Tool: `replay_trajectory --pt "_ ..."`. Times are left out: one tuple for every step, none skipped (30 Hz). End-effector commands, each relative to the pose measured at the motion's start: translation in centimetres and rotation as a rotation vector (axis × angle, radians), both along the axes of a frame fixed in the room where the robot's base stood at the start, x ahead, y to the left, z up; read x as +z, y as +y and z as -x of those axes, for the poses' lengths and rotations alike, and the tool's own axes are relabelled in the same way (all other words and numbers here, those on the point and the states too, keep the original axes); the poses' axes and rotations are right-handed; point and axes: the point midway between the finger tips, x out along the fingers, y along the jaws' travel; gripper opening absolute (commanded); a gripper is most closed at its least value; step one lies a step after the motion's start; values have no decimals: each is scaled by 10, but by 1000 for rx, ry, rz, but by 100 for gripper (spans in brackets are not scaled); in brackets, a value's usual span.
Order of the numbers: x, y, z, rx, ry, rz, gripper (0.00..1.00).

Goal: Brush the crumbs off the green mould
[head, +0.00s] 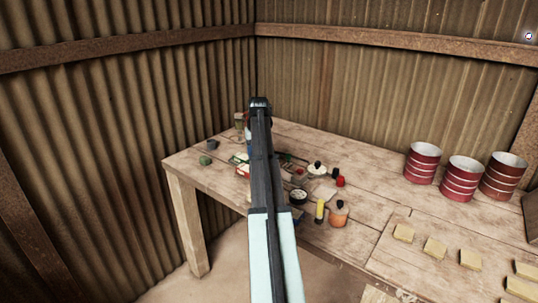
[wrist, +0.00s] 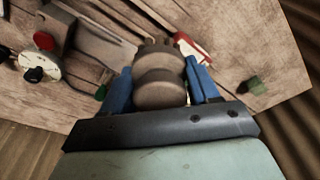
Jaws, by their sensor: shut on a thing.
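My gripper (wrist: 165,88) shows in the wrist view with its two blue fingers closed around a grey-brown, rounded, ridged thing, perhaps the brush's handle. Its far end has a jagged edge, and I cannot make out bristles. In the head view my arm hides most of the gripper. A small green block (head: 205,160) lies near the table's left corner; it seems to show also in the wrist view (wrist: 253,86), apart from the fingers. A second green piece (wrist: 101,92) is beside the left finger, partly hidden. I cannot tell which is the mould, and no crumbs are discernible.
Several red-and-white tins (head: 463,172) and yellow blocks (head: 434,248) are at the right. Corrugated walls close the back and left.

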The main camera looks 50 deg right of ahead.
Motion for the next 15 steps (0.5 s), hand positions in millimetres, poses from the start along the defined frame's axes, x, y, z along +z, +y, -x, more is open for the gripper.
replay_trajectory --pt "1 -11 -23 11 1 -1 36" --pt "1 -13 -32 17 1 0 36" --pt "0 -17 -44 24 0 0 36" --pt "0 -20 -52 29 0 0 36" --pt "0 -22 -60 33 0 0 36" --pt "0 -26 -70 39 0 0 36" --pt "0 -29 -77 49 0 0 36" --pt "0 -32 -85 59 0 0 36" --pt "1 -35 -95 81 0 0 36" --pt "1 -38 -103 101 0 0 36" --pt "1 -42 -110 124 0 0 36" --pt "1 -47 -121 164 0 0 36" --pt "2 -50 -128 196 0 0 36" --pt "2 -53 -134 230 0 0 36" --pt "2 -57 -141 277 0 0 36"
